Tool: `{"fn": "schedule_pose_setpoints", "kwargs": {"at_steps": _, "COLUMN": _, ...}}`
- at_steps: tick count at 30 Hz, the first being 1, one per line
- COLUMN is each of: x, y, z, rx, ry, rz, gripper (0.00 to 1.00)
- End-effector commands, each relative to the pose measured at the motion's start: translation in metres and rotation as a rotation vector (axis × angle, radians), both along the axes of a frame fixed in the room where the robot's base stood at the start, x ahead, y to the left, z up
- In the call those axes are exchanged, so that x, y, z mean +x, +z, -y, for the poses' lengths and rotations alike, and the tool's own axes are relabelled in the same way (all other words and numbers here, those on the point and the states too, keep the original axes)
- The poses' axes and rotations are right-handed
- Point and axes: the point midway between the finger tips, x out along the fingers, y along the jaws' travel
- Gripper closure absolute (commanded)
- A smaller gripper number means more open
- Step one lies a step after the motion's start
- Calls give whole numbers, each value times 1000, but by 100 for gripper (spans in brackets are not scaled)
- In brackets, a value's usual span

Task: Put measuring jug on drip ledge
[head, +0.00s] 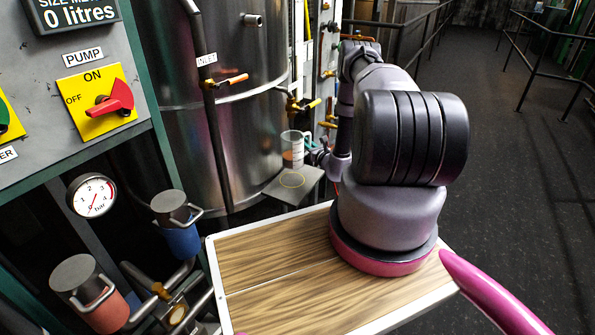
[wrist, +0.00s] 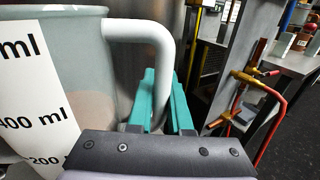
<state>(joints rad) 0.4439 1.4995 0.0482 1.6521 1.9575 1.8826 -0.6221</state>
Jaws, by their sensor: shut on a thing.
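The measuring jug (head: 292,150) is a pale grey cup with a white handle, upright in the head view. In the wrist view the jug (wrist: 85,60) fills the left side, with a white scale strip marked in ml. My gripper (head: 315,156) is at the jug's right side. In the wrist view its teal fingers (wrist: 160,105) are shut on the jug's handle. The drip ledge (head: 308,183) is a small grey plate with a yellow ring, in front of the steel tank. The jug appears behind the ring; I cannot tell whether its base touches the ledge.
A large steel tank (head: 255,120) stands behind the ledge, with valves and pipes beside it. My arm stands over a wooden-topped surface (head: 265,262). A pump panel (head: 95,105) is at left. In the wrist view a red hose (wrist: 272,130) hangs at right.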

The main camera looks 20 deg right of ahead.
Motion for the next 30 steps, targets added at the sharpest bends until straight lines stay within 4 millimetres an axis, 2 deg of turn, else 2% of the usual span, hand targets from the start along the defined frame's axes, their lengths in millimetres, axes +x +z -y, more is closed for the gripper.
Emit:
{"fn": "schedule_pose_setpoints", "kwargs": {"at_steps": 3, "x": 0, "y": -23, "z": -1, "rx": 0, "ry": 1, "rz": 0, "gripper": 100}}
{"fn": "schedule_pose_setpoints", "kwargs": {"at_steps": 10, "x": 0, "y": -45, "z": -1, "rx": 0, "ry": 1, "rz": 1, "gripper": 100}}
{"fn": "schedule_pose_setpoints", "kwargs": {"at_steps": 16, "x": -1, "y": -73, "z": -1, "rx": 0, "ry": 2, "rz": 0, "gripper": 100}}
{"fn": "schedule_pose_setpoints", "kwargs": {"at_steps": 20, "x": 0, "y": -80, "z": 0, "rx": 0, "ry": 2, "rz": 2, "gripper": 100}}
{"fn": "schedule_pose_setpoints", "kwargs": {"at_steps": 29, "x": 0, "y": -82, "z": 0, "rx": 0, "ry": 1, "rz": 1, "gripper": 100}}
{"fn": "schedule_pose_setpoints", "kwargs": {"at_steps": 30, "x": -1, "y": -82, "z": 0, "rx": 0, "ry": 2, "rz": 0, "gripper": 75}}
